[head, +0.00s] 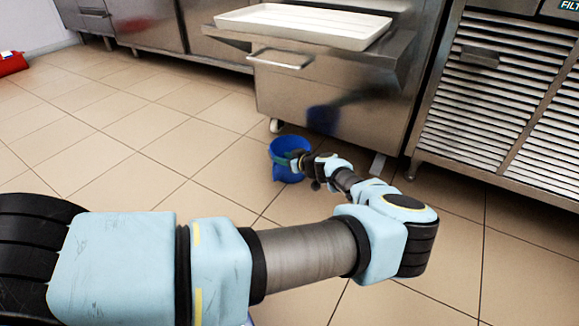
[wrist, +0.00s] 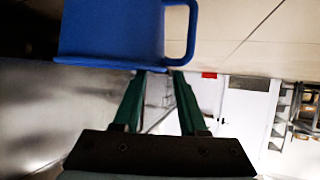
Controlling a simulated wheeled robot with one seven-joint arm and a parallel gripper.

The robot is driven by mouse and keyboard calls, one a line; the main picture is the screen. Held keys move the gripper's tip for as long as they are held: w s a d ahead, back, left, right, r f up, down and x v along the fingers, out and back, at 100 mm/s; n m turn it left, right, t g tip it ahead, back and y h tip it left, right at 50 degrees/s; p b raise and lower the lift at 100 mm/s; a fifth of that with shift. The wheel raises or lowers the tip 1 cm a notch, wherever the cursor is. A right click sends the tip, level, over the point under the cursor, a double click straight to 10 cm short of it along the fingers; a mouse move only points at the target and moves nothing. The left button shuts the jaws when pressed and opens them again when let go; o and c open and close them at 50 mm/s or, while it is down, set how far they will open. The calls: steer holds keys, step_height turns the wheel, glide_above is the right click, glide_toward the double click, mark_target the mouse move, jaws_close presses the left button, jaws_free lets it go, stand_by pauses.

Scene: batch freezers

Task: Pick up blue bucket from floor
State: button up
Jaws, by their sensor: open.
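The blue bucket (head: 284,172) stands on the tiled floor near the steel cabinet in the head view. It fills the upper left of the wrist view (wrist: 110,30), with its loop handle (wrist: 191,38) on the right side. My gripper (head: 294,158) is at the bucket's near right side, by its rim, and partly covers it. In the wrist view my gripper's two green fingers (wrist: 159,73) are apart, with nothing seen held between them. Their tips end at the bucket's edge by the handle; I cannot tell whether they touch it.
A steel cabinet (head: 335,88) with a white tray (head: 305,25) on top stands just behind the bucket. A louvred steel unit (head: 505,95) stands at the right. A red object (head: 12,63) lies far left. The floor (head: 130,150) left of the bucket is clear.

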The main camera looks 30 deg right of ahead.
mark_target(276, 155)
steer(key=b+x, duration=0.2)
steer(key=x, duration=0.2)
steer(key=shift+w+a+f+b, duration=0.1)
steer(key=shift+w+b, duration=0.05)
steer(key=shift+b, duration=0.15)
steer(key=shift+w+f, duration=0.1)
steer(key=shift+w, duration=0.4)
steer(key=shift+c, duration=0.4)
steer(key=shift+a, duration=0.1)
jaws_close()
